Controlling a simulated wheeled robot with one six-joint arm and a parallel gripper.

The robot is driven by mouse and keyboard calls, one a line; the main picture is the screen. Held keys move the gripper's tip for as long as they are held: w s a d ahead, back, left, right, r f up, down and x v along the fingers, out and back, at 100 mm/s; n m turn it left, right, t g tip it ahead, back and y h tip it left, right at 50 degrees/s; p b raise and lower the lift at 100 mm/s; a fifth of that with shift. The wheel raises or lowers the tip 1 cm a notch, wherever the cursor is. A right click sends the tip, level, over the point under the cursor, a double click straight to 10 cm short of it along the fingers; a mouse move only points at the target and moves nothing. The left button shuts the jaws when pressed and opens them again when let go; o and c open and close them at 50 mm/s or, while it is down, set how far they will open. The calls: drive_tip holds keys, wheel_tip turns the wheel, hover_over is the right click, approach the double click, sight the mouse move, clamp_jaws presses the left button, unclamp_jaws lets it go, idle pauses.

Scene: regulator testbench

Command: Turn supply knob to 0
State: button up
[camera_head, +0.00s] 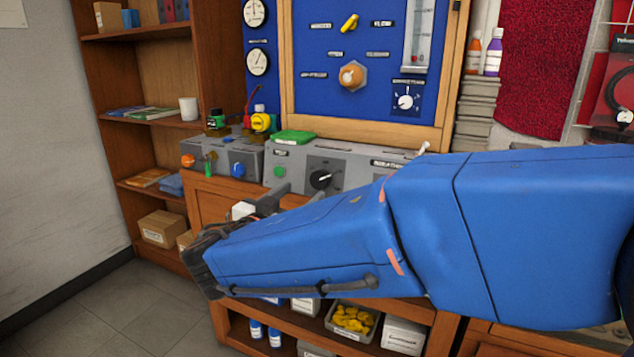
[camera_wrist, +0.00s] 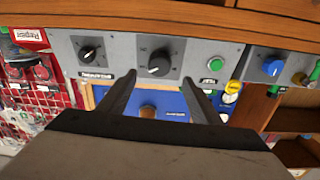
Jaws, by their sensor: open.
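A black knob (camera_head: 320,180) with a white pointer mark sits on a dark plate on the grey control box's front. In the wrist view this knob (camera_wrist: 159,62) lies between my fingertips, its white mark toward the lower left of the picture. A second black knob (camera_wrist: 88,53) is beside it, above a label too small to read. I cannot read which knob is marked supply. My gripper (camera_wrist: 159,78) is open and empty, its two fingers on either side of the middle knob; I cannot tell whether they touch it. In the head view my gripper (camera_head: 300,191) is at the box front.
A green button (camera_wrist: 216,63) is right of the fingers in the wrist view. A smaller grey box with a blue knob (camera_head: 238,170) and an orange knob (camera_head: 188,160) stands left. The blue board (camera_head: 310,95) behind carries gauges and valves. Shelves with boxes (camera_head: 160,228) stand left.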

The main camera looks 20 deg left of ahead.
sight(318, 181)
drive_tip(key=w, duration=0.6)
drive_tip(key=w+d, duration=0.1)
drive_tip(key=w, duration=0.2)
drive_tip(key=c, duration=1.1)
